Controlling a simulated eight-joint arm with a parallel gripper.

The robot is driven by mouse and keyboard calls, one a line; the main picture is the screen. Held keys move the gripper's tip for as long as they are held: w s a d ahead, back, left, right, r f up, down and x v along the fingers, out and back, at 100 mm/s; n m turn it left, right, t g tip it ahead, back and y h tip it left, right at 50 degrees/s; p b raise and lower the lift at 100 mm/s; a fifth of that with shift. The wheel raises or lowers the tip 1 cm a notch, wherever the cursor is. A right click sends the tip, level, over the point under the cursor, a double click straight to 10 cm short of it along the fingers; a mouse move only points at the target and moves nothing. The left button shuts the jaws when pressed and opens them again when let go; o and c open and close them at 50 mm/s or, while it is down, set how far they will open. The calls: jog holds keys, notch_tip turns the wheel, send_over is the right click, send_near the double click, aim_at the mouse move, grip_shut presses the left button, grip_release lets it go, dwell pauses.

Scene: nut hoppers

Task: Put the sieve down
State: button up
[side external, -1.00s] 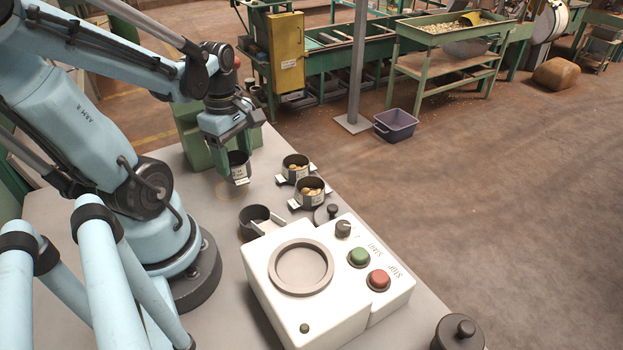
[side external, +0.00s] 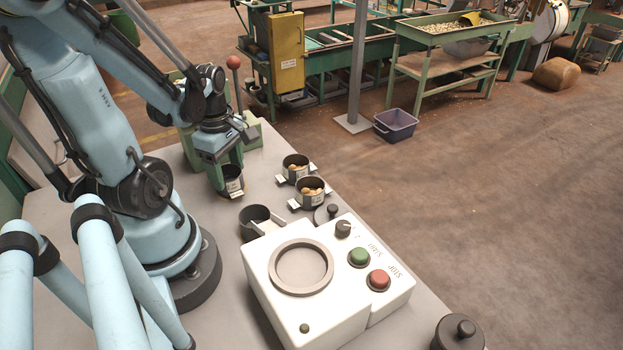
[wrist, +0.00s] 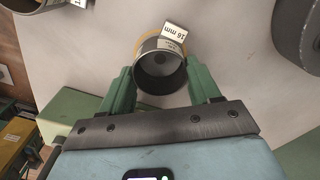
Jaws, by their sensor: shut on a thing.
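The sieve is a dark round cup (side external: 233,186) with a white label. It also shows in the wrist view (wrist: 160,72), where its tab reads 16 mm. My gripper (side external: 222,176) is shut on it, with the green fingers (wrist: 162,88) on either side of its wall. The sieve is upright, over the yellow ring marked on the grey table; parts of the ring (wrist: 140,42) show around it in the wrist view. It is at or very close to the table top; I cannot tell whether it touches.
Two labelled cups with nuts (side external: 295,168) (side external: 310,192) stand to the right. An empty dark cup (side external: 254,222) is nearer, beside the white machine (side external: 262,290) with green and red buttons. A red-knobbed lever (side external: 233,62) rises behind my gripper.

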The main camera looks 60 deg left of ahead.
jog(key=shift+f, duration=0.15)
jog(key=o, duration=1.1)
jog(key=shift+c, duration=0.2)
jog(key=shift+r, duration=6.1)
jog(key=w+d+m+t, duration=0.7)
jog(key=w+d+m, duration=0.6)
jog(key=m, duration=1.1)
jog(key=shift+d+f+m, duration=0.4)
jog(key=shift+d+f, duration=0.05)
jog(key=shift+d, duration=0.7)
